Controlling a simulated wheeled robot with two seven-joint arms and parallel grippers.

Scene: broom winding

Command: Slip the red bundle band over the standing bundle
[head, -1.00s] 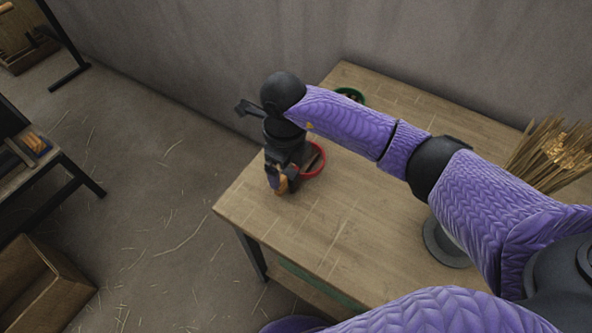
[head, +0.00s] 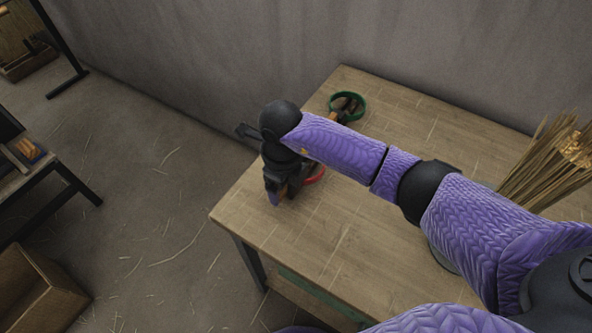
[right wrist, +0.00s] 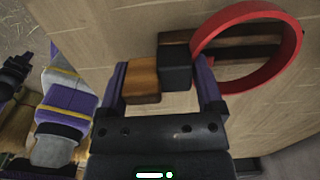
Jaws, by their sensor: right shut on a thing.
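The red bundle band (head: 316,174) is at the table's left end in the head view, mostly hidden behind my right gripper (head: 282,190). In the right wrist view the band (right wrist: 296,50) is a red ring with a black block and a wooden handle (right wrist: 142,80). My right gripper (right wrist: 163,88) is shut on that handle, one purple finger on each side. I cannot tell whether the band touches the table. The standing bundle (head: 552,165) of straw is upright at the right of the table, its lower part hidden by my right arm. My left gripper is not in view.
A green band (head: 362,105) with a wooden handle lies at the back of the wooden table (head: 425,125). The grey wall is close behind the table.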

